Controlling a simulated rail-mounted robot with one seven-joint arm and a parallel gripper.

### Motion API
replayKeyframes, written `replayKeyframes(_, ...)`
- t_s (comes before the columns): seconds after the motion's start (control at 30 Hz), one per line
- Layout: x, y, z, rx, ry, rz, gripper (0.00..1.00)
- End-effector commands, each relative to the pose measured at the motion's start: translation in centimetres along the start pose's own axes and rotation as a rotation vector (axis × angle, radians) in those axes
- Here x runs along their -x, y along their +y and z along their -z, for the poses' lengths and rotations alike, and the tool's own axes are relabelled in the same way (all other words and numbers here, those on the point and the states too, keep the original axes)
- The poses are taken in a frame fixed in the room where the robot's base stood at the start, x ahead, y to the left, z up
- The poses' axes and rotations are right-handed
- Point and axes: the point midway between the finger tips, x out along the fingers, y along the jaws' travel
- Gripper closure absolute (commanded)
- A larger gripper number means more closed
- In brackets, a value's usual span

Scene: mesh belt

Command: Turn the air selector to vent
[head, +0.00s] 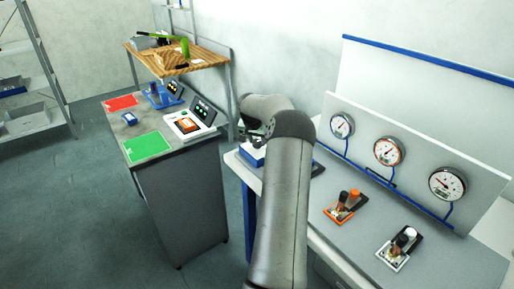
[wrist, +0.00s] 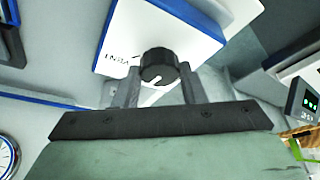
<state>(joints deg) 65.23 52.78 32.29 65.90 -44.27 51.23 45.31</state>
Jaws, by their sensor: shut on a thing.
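The air selector is a black round knob (wrist: 158,64) on a white panel with a blue edge (wrist: 185,22), seen in the wrist view. The panel's upside-down VENT label (wrist: 118,58) is to the left of the knob. A white pointer mark on the knob faces the gripper side, towards the lower left, not clearly at the label. My gripper (wrist: 159,74) has one finger on each side of the knob and is shut on it. In the head view my arm hides the gripper and knob; part of the white and blue box (head: 252,152) shows beside it.
Three round gauges (head: 388,151) line a board at the right. An orange valve block (head: 346,206) and a white one (head: 397,248) stand on the bench before them. A grey cabinet (head: 182,206) with red and green mats stands to the left.

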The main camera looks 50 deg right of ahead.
Motion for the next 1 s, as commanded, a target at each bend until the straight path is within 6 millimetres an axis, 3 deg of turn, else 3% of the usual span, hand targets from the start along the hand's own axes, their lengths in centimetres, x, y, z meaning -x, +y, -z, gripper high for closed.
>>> replayKeyframes(0.03,-0.62,-0.35,-0.26,-0.031,0.007,-0.014,0.85)
replayKeyframes(0.6,-0.01,-0.49,0.03,-0.448,0.000,-0.187,0.85)
replayKeyframes(1.0,-0.08,-0.48,0.03,-0.573,-0.003,-0.238,0.85)
